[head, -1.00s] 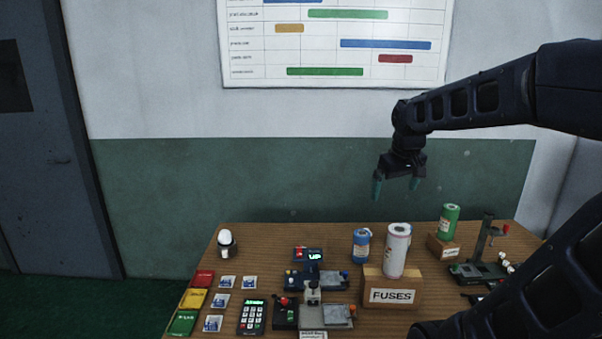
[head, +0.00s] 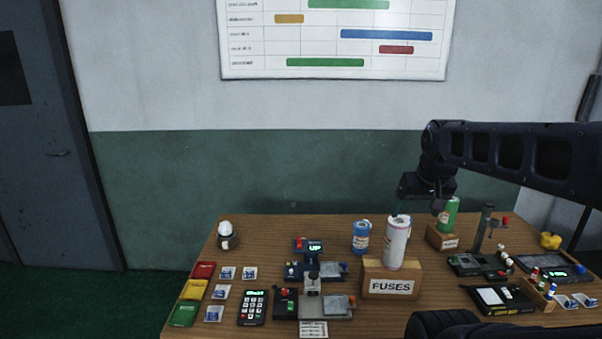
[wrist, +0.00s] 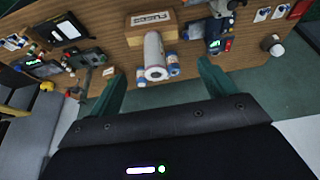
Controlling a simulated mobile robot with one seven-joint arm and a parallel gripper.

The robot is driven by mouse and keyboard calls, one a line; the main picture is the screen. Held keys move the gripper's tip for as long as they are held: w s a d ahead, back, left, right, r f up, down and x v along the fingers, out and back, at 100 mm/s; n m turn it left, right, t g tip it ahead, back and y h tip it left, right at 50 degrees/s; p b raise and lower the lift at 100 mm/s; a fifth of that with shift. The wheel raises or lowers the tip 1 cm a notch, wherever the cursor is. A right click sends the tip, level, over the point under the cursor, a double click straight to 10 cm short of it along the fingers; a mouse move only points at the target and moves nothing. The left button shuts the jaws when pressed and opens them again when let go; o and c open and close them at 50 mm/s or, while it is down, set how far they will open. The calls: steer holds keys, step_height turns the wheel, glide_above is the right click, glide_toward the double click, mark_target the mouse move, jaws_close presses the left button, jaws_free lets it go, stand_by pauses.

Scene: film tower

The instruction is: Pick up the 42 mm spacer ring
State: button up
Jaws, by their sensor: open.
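I cannot make out the 42 mm spacer ring for certain in either view. My gripper (head: 420,207) is above the back of the table, behind the white canister (head: 397,243) in the head view. In the wrist view, my gripper (wrist: 161,70) has its two green fingers spread apart with nothing held between them. The white canister (wrist: 154,55) shows between and beyond the fingers, with its round end towards the camera. It stands at a wooden block labelled FUSES (head: 392,281). In the head view one fingertip shows clearly; the other is hard to see.
A blue can (head: 361,237) stands left of the white canister, and a green can (head: 448,213) sits on a small block at right. Small devices, a keypad (head: 252,306) and a yellow object (head: 550,241) are on the wooden table (head: 270,240).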

steer(key=shift+w, duration=0.1)
steer(key=shift+c, duration=0.2)
steer(key=w+a+f+m+g, duration=0.15)
steer(key=w+a, duration=0.25)
steer(key=w, duration=0.5)
steer(key=w+a+f+m, duration=0.2)
steer(key=w+a+m, duration=0.1)
steer(key=w, duration=0.7)
steer(key=w+a+f+m+g, duration=0.1)
steer(key=w+a+f+m, duration=0.2)
steer(key=w, duration=0.6)
steer(key=w+a+f+m+h, duration=0.1)
steer(key=w+a+f+m, duration=0.1)
steer(key=w+a+f, duration=0.55)
steer(key=w+a+f+m+g, duration=0.15)
steer(key=w+a+f, duration=0.3)
steer(key=f, duration=0.55)
steer(key=w+a+f+m+h, duration=0.1)
steer(key=w+a+f+m, duration=0.1)
steer(key=w+a+f, duration=0.45)
steer(key=f, duration=0.4)
steer(key=s+f, duration=0.1)
steer(key=f, duration=0.7)
steer(key=shift+s+d+f, duration=0.15)
steer(key=shift+s+d, duration=0.1)
steer(key=shift+s, duration=0.05)
steer(key=c, duration=1.2)
